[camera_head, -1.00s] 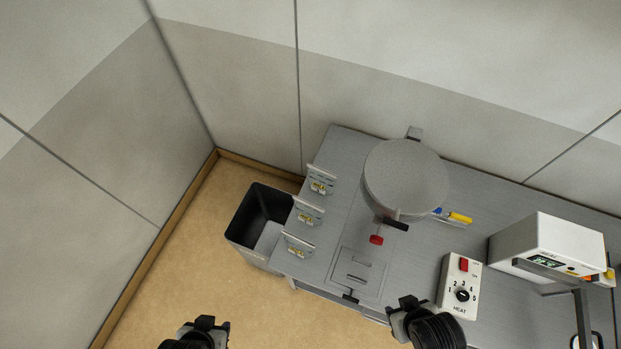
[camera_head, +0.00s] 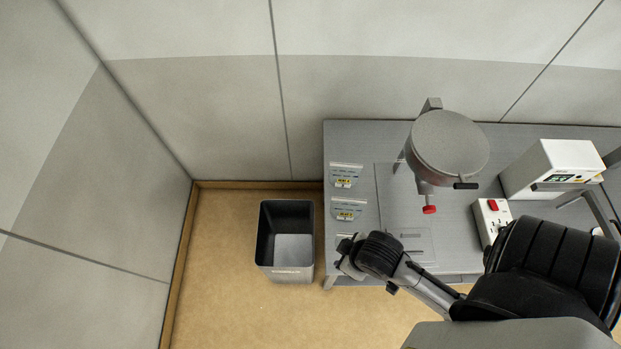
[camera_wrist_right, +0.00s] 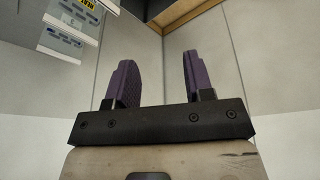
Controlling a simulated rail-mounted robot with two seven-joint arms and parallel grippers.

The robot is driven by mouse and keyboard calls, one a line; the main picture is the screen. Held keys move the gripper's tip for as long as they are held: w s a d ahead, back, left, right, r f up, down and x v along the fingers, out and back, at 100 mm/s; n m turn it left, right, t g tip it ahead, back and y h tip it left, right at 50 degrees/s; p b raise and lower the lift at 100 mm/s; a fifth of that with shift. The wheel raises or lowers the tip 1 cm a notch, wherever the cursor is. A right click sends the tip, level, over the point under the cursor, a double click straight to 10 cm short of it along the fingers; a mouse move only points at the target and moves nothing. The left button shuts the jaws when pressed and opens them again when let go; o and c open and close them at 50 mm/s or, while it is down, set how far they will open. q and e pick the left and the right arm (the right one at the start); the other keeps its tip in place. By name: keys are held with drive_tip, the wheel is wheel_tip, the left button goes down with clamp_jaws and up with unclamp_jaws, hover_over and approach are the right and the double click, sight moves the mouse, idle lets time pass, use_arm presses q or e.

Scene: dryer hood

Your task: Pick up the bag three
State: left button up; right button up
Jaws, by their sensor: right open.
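The far bag (camera_head: 345,174) and the middle bag (camera_head: 348,209) show fully. The near bag (camera_head: 343,238) is mostly hidden behind my right gripper (camera_head: 344,262). I cannot read which label is number three. My right gripper is beside the near bag at the table's front left corner. In the right wrist view its two purple fingers (camera_wrist_right: 154,82) are apart with nothing between them. Bags (camera_wrist_right: 70,24) show at the upper left there, outside the fingers. My left gripper is out of view.
A black bin (camera_head: 287,240) stands on the floor left of the table (camera_head: 385,160). A round grey hood (camera_head: 449,146) with a red knob is right of the bags. A heat control box (camera_head: 491,219) and a white device (camera_head: 552,166) are further right.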

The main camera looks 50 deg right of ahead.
drive_tip(key=w+d+r+m+t+b, duration=0.1)
drive_tip(key=w+d+r+t+b, duration=0.1)
drive_tip(key=w+r, duration=0.35)
drive_tip(key=w+d+r+t+h+b, duration=0.1)
drive_tip(key=w+r+t+b, duration=0.15)
drive_tip(key=w, duration=0.55)
drive_tip(key=w+d+r+m+t+b, duration=0.1)
drive_tip(key=w+d+r+t+b, duration=0.15)
drive_tip(key=w, duration=0.35)
drive_tip(key=w+d+r+m+t+h+b, duration=0.2)
drive_tip(key=w+d+r+m+h+b, duration=0.45)
drive_tip(key=d, duration=0.75)
drive_tip(key=w+d+m+g+y, duration=0.2)
drive_tip(key=d+m, duration=0.2)
drive_tip(key=d, duration=0.3)
drive_tip(key=m+g+y+b, duration=0.1)
drive_tip(key=m+g+y, duration=0.4)
drive_tip(key=m+g, duration=0.95)
hover_over(345, 167)
wheel_tip(345, 167, down, 22)
drive_tip(key=m+t, duration=0.4)
drive_tip(key=f, duration=0.8)
drive_tip(key=shift+d+f, duration=0.3)
drive_tip(key=shift+d, duration=0.1)
drive_tip(key=shift+f+p, duration=0.4)
drive_tip(key=f, duration=0.3)
drive_tip(key=shift+a+f+p, duration=0.15)
drive_tip(key=shift+a+p, duration=0.1)
drive_tip(key=shift+p, duration=0.05)
drive_tip(key=shift+f, duration=0.6)
